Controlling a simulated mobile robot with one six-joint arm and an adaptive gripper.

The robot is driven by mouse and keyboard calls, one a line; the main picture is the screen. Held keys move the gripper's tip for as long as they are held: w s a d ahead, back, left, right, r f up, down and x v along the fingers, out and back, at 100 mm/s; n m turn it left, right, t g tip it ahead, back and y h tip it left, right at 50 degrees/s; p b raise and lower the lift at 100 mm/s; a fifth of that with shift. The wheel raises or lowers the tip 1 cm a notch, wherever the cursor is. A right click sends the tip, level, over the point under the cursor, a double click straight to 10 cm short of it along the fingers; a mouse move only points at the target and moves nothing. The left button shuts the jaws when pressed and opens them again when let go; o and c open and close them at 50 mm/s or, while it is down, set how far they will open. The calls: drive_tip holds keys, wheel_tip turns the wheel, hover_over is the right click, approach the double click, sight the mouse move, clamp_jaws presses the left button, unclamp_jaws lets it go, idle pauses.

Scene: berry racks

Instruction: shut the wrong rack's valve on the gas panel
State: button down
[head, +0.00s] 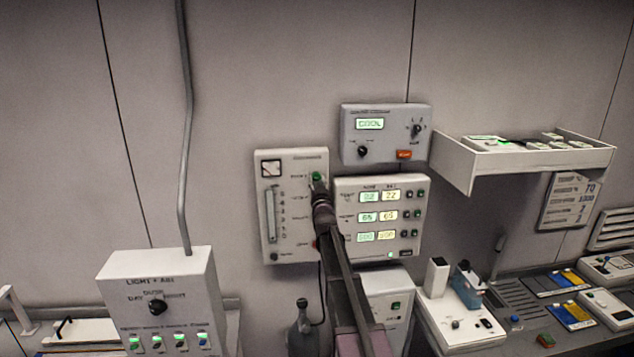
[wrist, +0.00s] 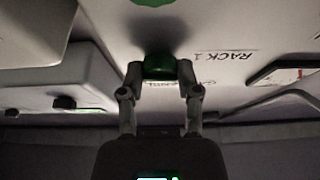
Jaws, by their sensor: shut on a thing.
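The gas panel (head: 264,180) is the pale box on the wall, with a small gauge (head: 271,168) and a vertical flow tube (head: 271,215). A green valve knob (head: 316,176) is at its upper right. My gripper (head: 317,187) reaches up to that knob, and my arm hides much of the panel's right side. In the wrist view, my gripper (wrist: 160,72) has its two fingers shut on the green knob (wrist: 160,66). The upside-down label "RACK 1" (wrist: 222,54) is printed beside it. Part of a reddish knob (head: 317,243) shows lower on the panel.
A readout panel (head: 426,225) adjoins on the right, with a "COOL" control box (head: 385,134) above it. A white shelf (head: 470,170) juts out at right. A light control box (head: 160,275) stands at left.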

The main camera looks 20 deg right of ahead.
drive_tip(key=shift+n+y, duration=0.4)
drive_tip(key=shift+n, duration=0.1)
drive_tip(key=shift+d+r+n+y, duration=0.1)
drive_tip(key=shift+n+y, duration=0.3)
drive_tip(key=shift+n, duration=0.5)
drive_tip(key=shift+c, duration=1.5)
unclamp_jaws()
drive_tip(key=shift+m+h, duration=0.6)
drive_tip(key=shift+m, duration=0.5)
drive_tip(key=shift+m, duration=0.3)
drive_tip(key=b+v, duration=0.5)
drive_tip(key=v, duration=0.9)
drive_tip(key=shift+w+a, duration=0.2)
